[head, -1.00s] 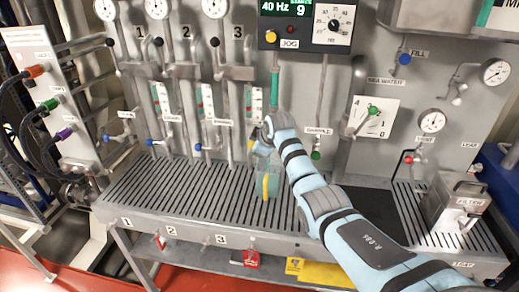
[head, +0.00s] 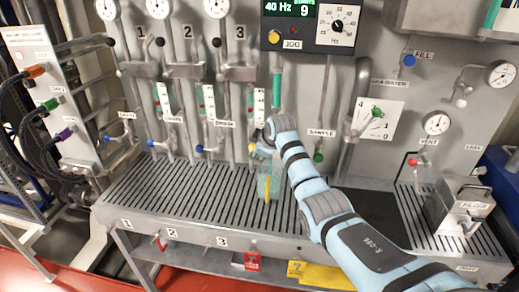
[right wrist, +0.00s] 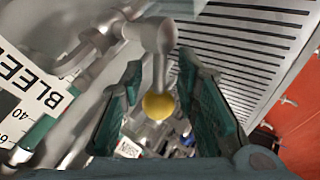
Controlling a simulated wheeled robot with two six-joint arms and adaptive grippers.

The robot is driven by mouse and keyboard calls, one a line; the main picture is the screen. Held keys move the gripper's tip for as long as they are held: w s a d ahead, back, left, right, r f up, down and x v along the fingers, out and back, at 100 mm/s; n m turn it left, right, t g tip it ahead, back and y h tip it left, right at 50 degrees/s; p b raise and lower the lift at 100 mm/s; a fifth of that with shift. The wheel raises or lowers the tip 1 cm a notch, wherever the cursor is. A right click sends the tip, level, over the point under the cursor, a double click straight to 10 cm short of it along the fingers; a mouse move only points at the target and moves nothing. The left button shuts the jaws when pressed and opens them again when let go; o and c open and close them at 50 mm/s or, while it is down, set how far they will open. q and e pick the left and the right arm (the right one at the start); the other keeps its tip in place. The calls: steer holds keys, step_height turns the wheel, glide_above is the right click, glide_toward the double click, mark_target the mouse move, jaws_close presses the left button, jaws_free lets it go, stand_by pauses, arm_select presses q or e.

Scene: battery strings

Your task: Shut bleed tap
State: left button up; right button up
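The bleed tap shows in the right wrist view as a metal pipe and lever with a round yellow knob (right wrist: 158,107), near a "BLEED" label (right wrist: 45,95). In the head view a bit of yellow (head: 252,148) shows beside my right gripper (head: 262,152), which hides most of the tap. In the right wrist view my right gripper (right wrist: 160,72) is open. Its two dark teal fingers stand apart on either side of the knob, with gaps visible. Whether a finger touches the tap I cannot tell. My left gripper is not in view.
A translucent green container with a yellow strip (head: 268,186) stands on the slotted grate (head: 190,195) below the gripper. Blue-handled taps (head: 199,148) are to the left. The sample tap with its green knob (head: 318,157) is to the right. A filter box (head: 463,205) stands far right.

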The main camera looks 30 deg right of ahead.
steer(key=v, duration=1.1)
steer(key=shift+r, duration=0.2)
